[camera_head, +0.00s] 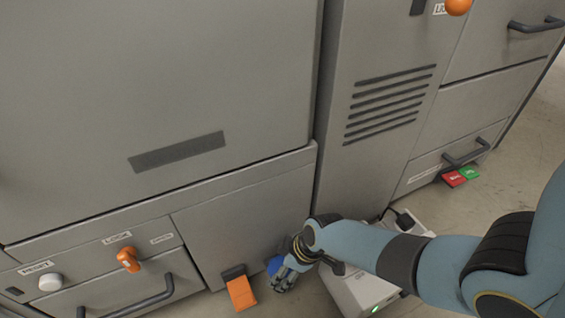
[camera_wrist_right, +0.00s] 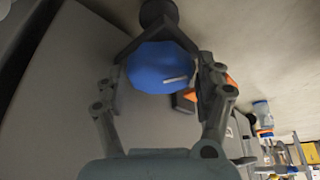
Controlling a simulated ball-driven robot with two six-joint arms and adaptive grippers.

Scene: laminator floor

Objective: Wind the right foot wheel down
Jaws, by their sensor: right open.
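The blue foot wheel (camera_head: 274,265) sits low at the foot of the grey cabinet, mostly hidden behind my right gripper (camera_head: 284,274). In the right wrist view the wheel (camera_wrist_right: 158,68) is a rounded blue knob with a pale mark on its right part, with a dark round part beyond it. My right gripper (camera_wrist_right: 160,62) is open, with one finger on each side of the wheel. I cannot tell whether the fingers touch it. My left gripper is not in view.
An orange pedal (camera_head: 240,290) is just left of the wheel. A pale box with a green light (camera_head: 362,290) stands on the floor under my right forearm. Red (camera_head: 454,179) and green (camera_head: 469,174) pedals lie farther right. An orange lock knob (camera_head: 128,259) juts from the left panel.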

